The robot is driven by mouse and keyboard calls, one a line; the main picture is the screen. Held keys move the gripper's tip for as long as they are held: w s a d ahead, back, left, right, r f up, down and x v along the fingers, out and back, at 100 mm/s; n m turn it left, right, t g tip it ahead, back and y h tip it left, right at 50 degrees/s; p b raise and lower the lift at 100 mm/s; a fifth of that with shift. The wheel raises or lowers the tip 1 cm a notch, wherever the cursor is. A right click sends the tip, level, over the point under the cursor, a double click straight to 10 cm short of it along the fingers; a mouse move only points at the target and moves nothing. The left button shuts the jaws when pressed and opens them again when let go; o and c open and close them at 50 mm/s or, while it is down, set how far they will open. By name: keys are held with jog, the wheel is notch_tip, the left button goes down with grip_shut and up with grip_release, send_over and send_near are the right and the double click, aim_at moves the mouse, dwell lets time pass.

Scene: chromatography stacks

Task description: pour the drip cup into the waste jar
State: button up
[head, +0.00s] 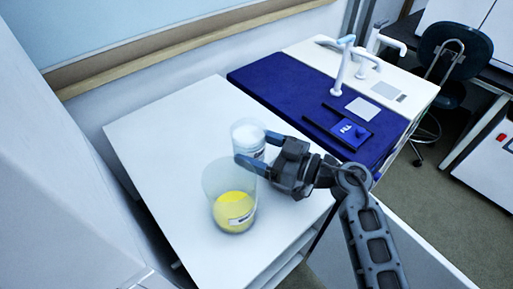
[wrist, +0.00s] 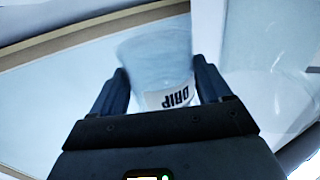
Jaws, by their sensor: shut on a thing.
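The drip cup (head: 247,136) is a small, clear, pale cup with a label. My gripper (head: 254,150) is shut on it, just behind the waste jar in the head view. In the wrist view the cup (wrist: 158,62), its label reading DRIP, sits between the two dark fingers (wrist: 160,88). The waste jar (head: 216,180) is a larger clear jar with yellow content at the bottom and a white label. It stands upright on the white table. The cup's lower part is partly hidden by a finger and the jar. I cannot tell how much the cup holds or its exact height.
The white table top (head: 160,135) is mostly clear around the jar. A blue mat (head: 285,88) with a small blue tray (head: 345,127) lies to the right. White taps (head: 345,65) stand behind it. A dark chair (head: 450,60) is at the far right.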

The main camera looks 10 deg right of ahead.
jog(key=shift+s+r+n, duration=0.1)
jog(key=shift+r+n, duration=0.45)
jog(key=shift+r, duration=0.95)
jog(key=shift+s+r+n, duration=0.1)
jog(key=shift+r+n, duration=0.45)
jog(key=shift+r, duration=0.9)
jog(key=shift+s+a+r+n+y, duration=0.15)
jog(key=shift+s+r+n, duration=0.1)
jog(key=shift+r+n, duration=0.3)
jog(key=shift+s+a+r+n+y, duration=0.1)
jog(key=shift+s+r+n+y, duration=0.1)
jog(key=shift+r+n, duration=0.3)
jog(key=shift+d, duration=0.1)
jog(key=shift+s, duration=0.1)
jog(key=shift+s+r+n, duration=0.2)
jog(key=shift+s+n, duration=0.1)
jog(key=shift+n, duration=0.25)
jog(key=shift+a+n, duration=0.2)
jog(key=shift+n, duration=0.5)
